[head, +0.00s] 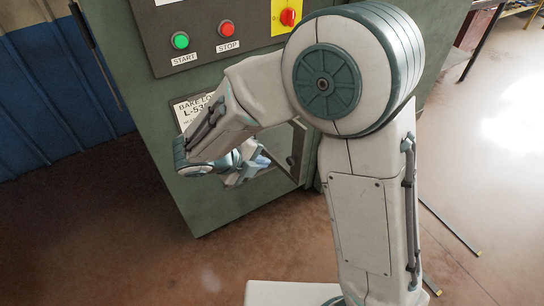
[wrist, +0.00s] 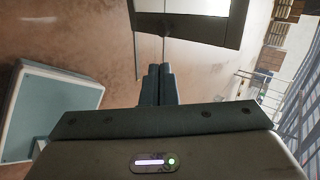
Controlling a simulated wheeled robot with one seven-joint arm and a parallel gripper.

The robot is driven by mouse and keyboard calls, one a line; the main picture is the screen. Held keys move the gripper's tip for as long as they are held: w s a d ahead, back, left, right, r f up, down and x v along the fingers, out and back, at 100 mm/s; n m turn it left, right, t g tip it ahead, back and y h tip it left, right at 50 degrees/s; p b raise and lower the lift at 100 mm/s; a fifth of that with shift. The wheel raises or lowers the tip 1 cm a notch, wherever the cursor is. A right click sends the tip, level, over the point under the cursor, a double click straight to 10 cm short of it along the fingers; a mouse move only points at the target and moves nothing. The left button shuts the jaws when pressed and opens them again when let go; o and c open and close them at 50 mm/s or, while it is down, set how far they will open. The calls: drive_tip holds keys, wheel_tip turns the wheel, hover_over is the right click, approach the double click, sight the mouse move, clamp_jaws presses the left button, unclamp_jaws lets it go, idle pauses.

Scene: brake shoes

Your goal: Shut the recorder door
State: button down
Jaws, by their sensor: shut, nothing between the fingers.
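The recorder door (head: 298,150) is a dark-framed panel low on the front of a green cabinet (head: 130,118), partly hidden behind my arm in the head view. In the wrist view the door (wrist: 185,33) crosses the top as a dark frame around a pale pane, with floor showing on both sides; it appears to stand out from the cabinet. My gripper (wrist: 159,70) is shut and empty, its two dark fingers side by side. Their tips are just below the door's frame in that picture; I cannot tell the depth gap. In the head view my wrist hides most of the gripper.
The cabinet's dark panel carries a green START button (head: 180,40), a red STOP button (head: 226,28) and a red knob on a yellow plate (head: 288,16). A blue corrugated wall (head: 40,90) is at left. Brown floor (head: 110,240) is open in front.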

sight(301, 159)
drive_tip(key=shift+w+d+f, duration=1)
drive_tip(key=shift+w+d, duration=0.2)
drive_tip(key=shift+d, duration=0.2)
drive_tip(key=shift+w+d+f, duration=1)
drive_tip(key=shift+w+d, duration=0.2)
drive_tip(key=shift+d, duration=0.25)
drive_tip(key=shift+w+d+f, duration=1)
drive_tip(key=shift+w+d, duration=0.2)
drive_tip(key=shift+d, duration=0.2)
